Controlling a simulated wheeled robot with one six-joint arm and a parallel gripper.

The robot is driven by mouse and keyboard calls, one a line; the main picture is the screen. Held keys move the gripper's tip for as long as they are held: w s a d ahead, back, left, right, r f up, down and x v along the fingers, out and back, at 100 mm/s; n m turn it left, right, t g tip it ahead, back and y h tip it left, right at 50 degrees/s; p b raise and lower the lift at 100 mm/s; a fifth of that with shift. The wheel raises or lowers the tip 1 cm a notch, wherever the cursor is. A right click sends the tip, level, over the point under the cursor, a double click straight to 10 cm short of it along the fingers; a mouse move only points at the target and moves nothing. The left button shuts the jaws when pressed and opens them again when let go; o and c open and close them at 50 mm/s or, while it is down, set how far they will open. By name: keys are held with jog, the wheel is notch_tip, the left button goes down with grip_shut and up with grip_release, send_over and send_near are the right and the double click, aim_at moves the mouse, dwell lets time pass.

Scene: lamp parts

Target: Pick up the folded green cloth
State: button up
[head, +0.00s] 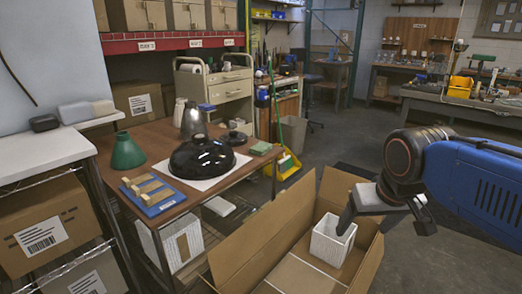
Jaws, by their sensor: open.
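The folded green cloth (261,148) lies small and flat at the right end of the brown wooden table (222,173), right of the glossy black lamp shade. My gripper (386,226) is at the right of the view, with its two dark fingers spread apart and nothing between them. It points down beside the white ribbed box in the open cardboard box, right of the cloth and well apart from it.
On the table stand a black lamp shade (200,157), a green cone (127,152), a metal jug (193,121) and a blue tray (153,195) with wooden pieces. The open cardboard box (240,240) with a white ribbed box (331,241) stands in front. Grey floor is free behind it.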

jog(key=w+a+r+m, duration=0.1)
jog(key=w+r, duration=0.3)
jog(key=w, duration=0.3)
jog(key=w+a+r, duration=0.1)
jog(key=w+r, duration=0.4)
jog(key=w, duration=0.2)
jog(key=w+a+r+m+h, duration=0.1)
jog(key=w+a+r, duration=0.1)
jog(key=w, duration=0.5)
jog(key=w+a+r+m, duration=0.1)
jog(key=w+a+r, duration=0.2)
jog(key=w, duration=0.3)
jog(key=m+h, duration=0.1)
jog(key=m, duration=0.3)
send_over(261, 146)
jog(key=s+a, duration=0.1)
jog(key=s, duration=0.1)
jog(key=shift+g, duration=0.4)
jog(key=f, duration=1.3)
jog(key=shift+s+a+f, duration=0.1)
jog(key=shift+s+f, duration=0.1)
jog(key=shift+f, duration=0.15)
jog(key=shift+x, duration=2.6)
jog(key=shift+a+f, duration=0.1)
jog(key=shift+a, duration=0.05)
jog(key=c, duration=1.2)
